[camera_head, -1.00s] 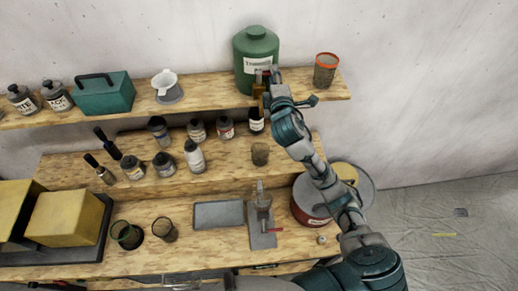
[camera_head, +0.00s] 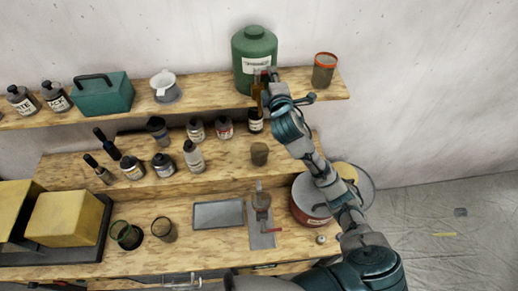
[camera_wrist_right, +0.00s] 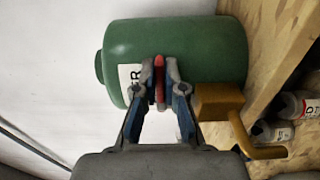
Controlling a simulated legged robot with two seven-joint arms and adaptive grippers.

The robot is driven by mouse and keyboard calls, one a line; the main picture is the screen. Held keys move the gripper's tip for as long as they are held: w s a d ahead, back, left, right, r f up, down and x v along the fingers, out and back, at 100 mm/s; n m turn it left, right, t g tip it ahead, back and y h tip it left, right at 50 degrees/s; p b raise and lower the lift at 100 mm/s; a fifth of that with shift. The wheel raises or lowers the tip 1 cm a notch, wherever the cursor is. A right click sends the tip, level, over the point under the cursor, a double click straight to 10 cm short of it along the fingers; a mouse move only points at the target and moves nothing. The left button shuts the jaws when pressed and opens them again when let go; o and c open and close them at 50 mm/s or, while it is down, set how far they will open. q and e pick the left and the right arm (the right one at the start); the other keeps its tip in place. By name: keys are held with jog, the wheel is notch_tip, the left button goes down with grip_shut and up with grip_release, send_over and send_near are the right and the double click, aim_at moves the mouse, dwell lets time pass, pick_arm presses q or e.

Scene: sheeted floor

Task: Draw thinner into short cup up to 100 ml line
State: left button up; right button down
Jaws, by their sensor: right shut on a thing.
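A green thinner container (camera_head: 254,58) with a white label stands on the top shelf. It also fills the middle of the right wrist view (camera_wrist_right: 205,45). A brass-coloured tap (camera_wrist_right: 218,102) sticks out from it. My right gripper (camera_head: 267,78) is at the tap; in the right wrist view its fingers (camera_wrist_right: 160,84) are shut on a thin red handle (camera_wrist_right: 159,68). A small short cup (camera_head: 259,154) stands on the middle shelf, below the tap. Its volume lines and liquid level are too small to read. My left gripper is not in view.
An orange-rimmed cup (camera_head: 325,71) stands right of the container. Several bottles (camera_head: 194,155) stand on the middle shelf. Two glasses (camera_head: 164,230) and a grey tray (camera_head: 218,214) are on the lower bench. A red-sided drum (camera_head: 310,205) is close under my right arm.

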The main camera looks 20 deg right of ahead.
jog(key=shift+w+d+f+n+y, duration=0.1)
jog(key=shift+d+n+y, duration=0.05)
jog(key=shift+n+y, duration=0.5)
jog(key=shift+d+y, duration=0.1)
jog(key=shift+y, duration=0.35)
jog(key=shift+w+d+n+y, duration=0.1)
jog(key=shift+n+y, duration=0.55)
jog(key=shift+y, duration=0.05)
jog(key=shift+d+r+n+y, duration=0.15)
jog(key=shift+n+y, duration=0.15)
jog(key=shift+y, duration=0.25)
jog(key=shift+d+r+n+y, duration=0.1)
jog(key=shift+n+y, duration=0.2)
jog(key=shift+y, duration=0.25)
jog(key=shift+w+d+r+y, duration=0.1)
jog(key=shift+y, duration=0.3)
